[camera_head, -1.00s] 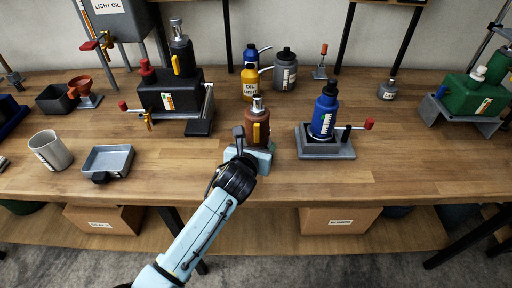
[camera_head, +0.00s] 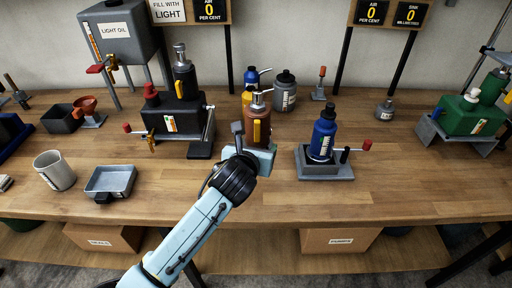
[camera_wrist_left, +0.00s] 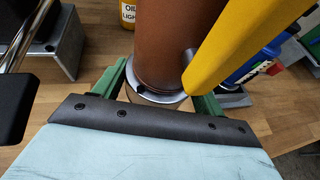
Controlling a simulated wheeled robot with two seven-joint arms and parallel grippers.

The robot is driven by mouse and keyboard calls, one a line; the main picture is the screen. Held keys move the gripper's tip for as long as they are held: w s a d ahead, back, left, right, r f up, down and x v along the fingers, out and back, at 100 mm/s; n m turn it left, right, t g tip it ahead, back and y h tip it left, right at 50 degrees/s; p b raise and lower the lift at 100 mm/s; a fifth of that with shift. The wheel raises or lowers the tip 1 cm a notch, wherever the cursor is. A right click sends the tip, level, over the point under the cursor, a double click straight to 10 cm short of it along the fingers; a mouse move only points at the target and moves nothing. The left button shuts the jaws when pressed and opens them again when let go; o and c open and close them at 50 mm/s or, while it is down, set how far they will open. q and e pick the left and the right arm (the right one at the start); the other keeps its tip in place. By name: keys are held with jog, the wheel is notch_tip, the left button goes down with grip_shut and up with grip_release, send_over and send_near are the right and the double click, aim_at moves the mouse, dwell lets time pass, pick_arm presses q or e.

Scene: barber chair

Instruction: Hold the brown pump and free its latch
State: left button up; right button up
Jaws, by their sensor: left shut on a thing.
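The brown pump (camera_head: 265,113) stands upright near the middle of the bench, with a silver head and spout on top and a yellow part on its side. My left gripper (camera_head: 252,150) is shut around its lower body from the front. In the left wrist view the brown body (camera_wrist_left: 172,42) stands between the green fingers, with a silver collar at its foot and the yellow part (camera_wrist_left: 245,45) slanting across the right. I cannot make out which part is the latch. The pump's underside is hidden. My right gripper is not in view.
A blue pump (camera_head: 323,136) in a grey stand with a red-knobbed lever is close on the right. A black pump unit (camera_head: 172,112) stands to the left. A grey tray (camera_head: 110,181) and a mug (camera_head: 54,171) are at front left. The bench's front right is clear.

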pick_arm(q)
jog(key=shift+d+f+b, duration=0.1)
jog(key=shift+f+b, duration=1.8)
jog(key=shift+f, duration=2.15)
jog(key=shift+f, duration=0.6)
